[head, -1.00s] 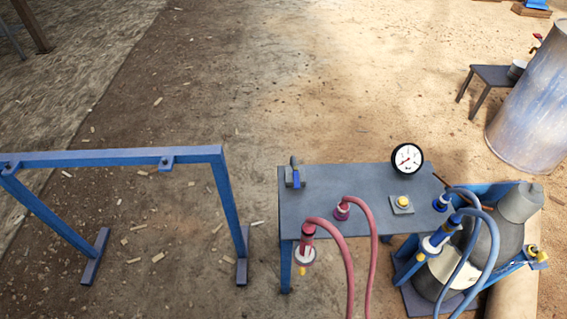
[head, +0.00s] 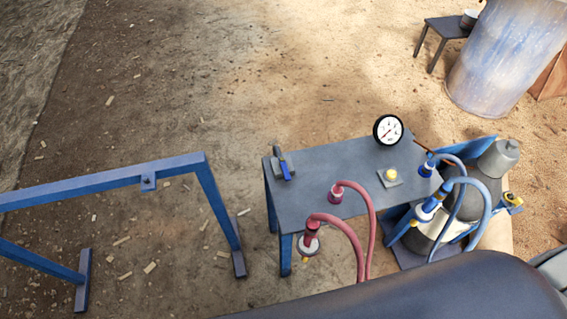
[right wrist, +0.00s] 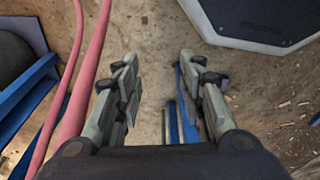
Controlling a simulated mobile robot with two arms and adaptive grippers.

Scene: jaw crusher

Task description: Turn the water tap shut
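The blue-white metal drum (head: 507,55) stands at the top right of the head view. A small pot (head: 469,18) sits on a dark low stool (head: 446,27) just left of the drum. The water tap itself is not clearly visible now; the drum's upper part is cut by the top edge. My right gripper (right wrist: 158,78) is open and empty in the right wrist view, with bare ground and blue bars beyond its fingers. It is well away from the drum. My left gripper is not in view.
A grey table (head: 310,178) carries a pressure gauge (head: 388,130), a yellow button (head: 390,175) and hose fittings. Red hoses (head: 350,232) also pass beside my right gripper. A blue frame (head: 110,180) stands left. Open ground (head: 290,75) lies between table and stool.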

